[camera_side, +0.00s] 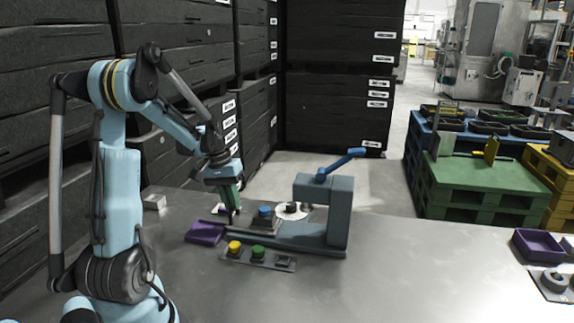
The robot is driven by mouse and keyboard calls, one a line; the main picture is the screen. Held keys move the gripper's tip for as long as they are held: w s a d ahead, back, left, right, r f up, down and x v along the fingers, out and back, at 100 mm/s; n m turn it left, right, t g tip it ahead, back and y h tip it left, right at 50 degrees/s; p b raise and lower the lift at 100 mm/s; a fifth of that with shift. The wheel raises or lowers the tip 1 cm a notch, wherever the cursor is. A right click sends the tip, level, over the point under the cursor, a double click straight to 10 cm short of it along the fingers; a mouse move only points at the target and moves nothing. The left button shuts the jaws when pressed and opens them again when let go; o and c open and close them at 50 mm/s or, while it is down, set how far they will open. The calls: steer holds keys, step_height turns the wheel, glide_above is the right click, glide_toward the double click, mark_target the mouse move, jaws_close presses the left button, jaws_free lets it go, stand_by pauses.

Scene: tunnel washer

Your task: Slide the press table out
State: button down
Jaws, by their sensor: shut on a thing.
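The small bench press (340,212) is a grey-blue frame with a blue lever (342,163) raised on top. Its base rail runs left from the frame. The press table (265,224) is a dark sliding block on that rail, with a blue knob (265,211) on top. A white disc (291,212) with a dark part on it lies between the table and the frame. My gripper (233,214) points down at the left end of the press table. Its jaws are shut on the table's left end; the exact contact is small and partly hidden.
A purple tray (205,232) lies just left of the rail. A button panel with a yellow button (234,247) and a green button (258,251) sits in front. A small white block (155,202) is at the left. Another purple tray (538,245) is at the right.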

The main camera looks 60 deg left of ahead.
steer(key=c, duration=1.2)
jaws_free()
steer(key=shift+s+a, duration=0.15)
steer(key=shift+a, duration=0.05)
steer(key=shift+o, duration=0.2)
steer(key=shift+r, duration=0.1)
steer(key=v, duration=1.2)
steer(key=shift+d, duration=0.15)
steer(key=w+d+f+m+t, duration=0.1)
steer(key=d+m+t, duration=0.1)
steer(key=d, duration=0.8)
steer(key=w+d+f+m+t+y, duration=0.1)
steer(key=d+m, duration=0.3)
steer(key=d, duration=0.6)
steer(key=w+d+f+m+t, duration=0.1)
steer(key=d+f+m+t, duration=0.1)
steer(key=d, duration=0.8)
steer(key=shift+w+m+t+y, duration=0.3)
steer(key=shift+w+m+y, duration=0.05)
steer(key=shift+m+y, duration=0.05)
